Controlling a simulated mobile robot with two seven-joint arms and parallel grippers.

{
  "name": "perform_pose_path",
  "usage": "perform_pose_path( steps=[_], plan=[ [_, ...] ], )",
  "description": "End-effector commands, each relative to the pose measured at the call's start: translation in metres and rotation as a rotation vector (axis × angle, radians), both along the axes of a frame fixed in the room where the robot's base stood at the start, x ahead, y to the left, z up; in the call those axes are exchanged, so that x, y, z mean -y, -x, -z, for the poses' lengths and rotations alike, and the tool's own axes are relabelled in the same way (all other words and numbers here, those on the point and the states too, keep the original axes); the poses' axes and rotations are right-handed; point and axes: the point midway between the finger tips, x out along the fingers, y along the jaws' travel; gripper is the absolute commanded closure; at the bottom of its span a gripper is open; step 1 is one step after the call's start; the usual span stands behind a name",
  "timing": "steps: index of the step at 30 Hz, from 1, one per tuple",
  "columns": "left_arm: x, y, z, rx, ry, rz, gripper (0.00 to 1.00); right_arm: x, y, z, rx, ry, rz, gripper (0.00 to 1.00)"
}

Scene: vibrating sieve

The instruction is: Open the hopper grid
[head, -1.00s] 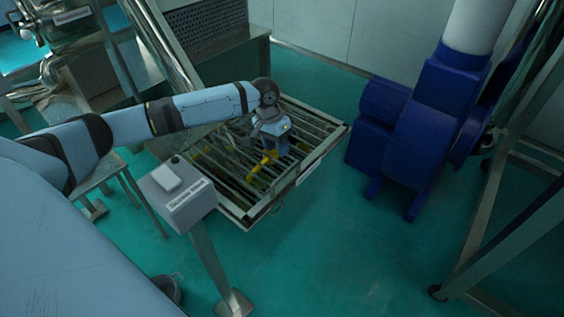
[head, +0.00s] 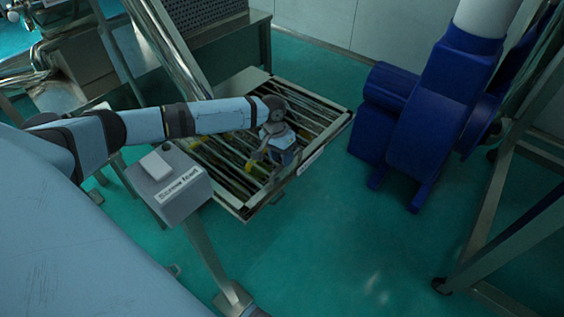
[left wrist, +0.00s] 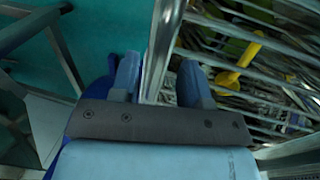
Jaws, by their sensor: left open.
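The hopper grid (head: 318,112) is a low rectangular frame of parallel metal bars, lying closed over the hopper in the head view. Its bars also show in the left wrist view (left wrist: 262,82), with a yellow item (left wrist: 243,58) and mixed scraps among and below them. My left gripper (head: 287,163) is over the grid's near right edge, pointing down. In the left wrist view the left gripper (left wrist: 160,72) is open, and a metal edge bar (left wrist: 163,45) runs between its two fingers. I cannot tell whether they touch it. My right gripper is not in view.
A grey control box (head: 172,183) on a post stands close to the near left of the hopper. A blue machine (head: 425,110) stands to the right, and a metal frame (head: 497,200) beyond it. Green floor (head: 350,240) is clear in front.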

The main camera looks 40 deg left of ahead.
Motion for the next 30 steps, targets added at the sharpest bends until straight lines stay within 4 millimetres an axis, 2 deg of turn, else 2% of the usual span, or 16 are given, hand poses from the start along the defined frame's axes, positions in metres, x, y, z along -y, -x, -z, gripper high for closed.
perform_pose_path(
  steps=[4, 14, 15, 20, 26, 30],
  plan=[
    [0.003, 0.0, 0.014, 0.0, 0.0, 0.0, 0.58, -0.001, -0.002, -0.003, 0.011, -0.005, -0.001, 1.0],
    [0.004, 0.0, 0.017, 0.0, 0.0, 0.001, 0.58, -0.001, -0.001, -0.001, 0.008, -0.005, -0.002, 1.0],
    [0.003, 0.0, 0.017, 0.0, 0.0, 0.0, 0.62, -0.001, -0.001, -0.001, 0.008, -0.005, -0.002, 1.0],
    [0.003, 0.0, 0.017, 0.0, 0.0, 0.0, 0.99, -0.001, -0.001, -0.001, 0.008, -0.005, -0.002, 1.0],
    [0.003, 0.0, 0.016, 0.0, 0.001, 0.0, 1.0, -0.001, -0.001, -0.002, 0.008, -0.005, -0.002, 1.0],
    [0.003, -0.003, 0.007, -0.002, 0.017, -0.001, 1.0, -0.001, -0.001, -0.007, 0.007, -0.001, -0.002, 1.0]
  ],
)
